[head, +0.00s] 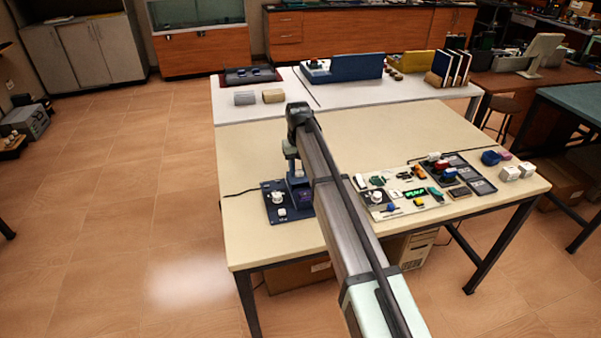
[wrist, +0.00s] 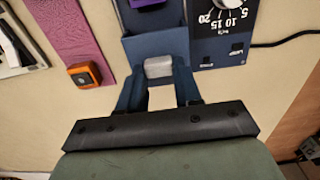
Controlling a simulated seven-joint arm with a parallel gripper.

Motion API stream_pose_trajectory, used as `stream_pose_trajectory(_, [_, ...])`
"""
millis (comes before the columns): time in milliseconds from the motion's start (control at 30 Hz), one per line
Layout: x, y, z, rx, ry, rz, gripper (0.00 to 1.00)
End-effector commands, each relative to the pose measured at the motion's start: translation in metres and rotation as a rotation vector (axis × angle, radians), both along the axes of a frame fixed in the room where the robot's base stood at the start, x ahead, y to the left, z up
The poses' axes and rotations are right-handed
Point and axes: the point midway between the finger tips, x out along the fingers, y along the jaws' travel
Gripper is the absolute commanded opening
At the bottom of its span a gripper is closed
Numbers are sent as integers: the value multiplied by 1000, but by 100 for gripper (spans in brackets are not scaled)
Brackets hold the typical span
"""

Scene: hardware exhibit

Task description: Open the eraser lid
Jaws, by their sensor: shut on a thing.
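The eraser (head: 273,213) is a dark blue box with a white dial, at the front left of the near table. In the wrist view its timer dial (wrist: 238,12) shows upside down, with 5, 10, 15 and 20 marked. A blue panel (wrist: 155,44), seemingly the lid, has a light grey grip block (wrist: 158,66) at its near edge. My gripper (wrist: 160,76) is shut on this block, one blue finger at each side. A purple part (wrist: 145,3) shows beyond the panel. I cannot tell how far the lid is open. My arm partly hides the eraser in the head view.
A light board with several electronic parts (head: 405,196) lies right of my arm. White blocks (head: 518,171) stand at the table's right edge. In the wrist view an orange and black block (wrist: 84,75) sits by a purple strip (wrist: 68,35). The tabletop behind the eraser is clear.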

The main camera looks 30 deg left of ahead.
Motion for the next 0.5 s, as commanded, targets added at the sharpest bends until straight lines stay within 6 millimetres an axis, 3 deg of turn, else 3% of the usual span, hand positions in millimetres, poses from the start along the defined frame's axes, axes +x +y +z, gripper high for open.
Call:
stream_pose_trajectory(100, [-1, -1, 0, -2, 1, 0, 0])
stream_pose_trajectory(133, [-1, -1, 0, -2, 1, 0, 34])
stream_pose_trajectory(400, [-1, -1, 0, -1, 1, 0, 60])
stream_pose_trajectory(500, [-1, -1, 0, -1, 1, 0, 60])
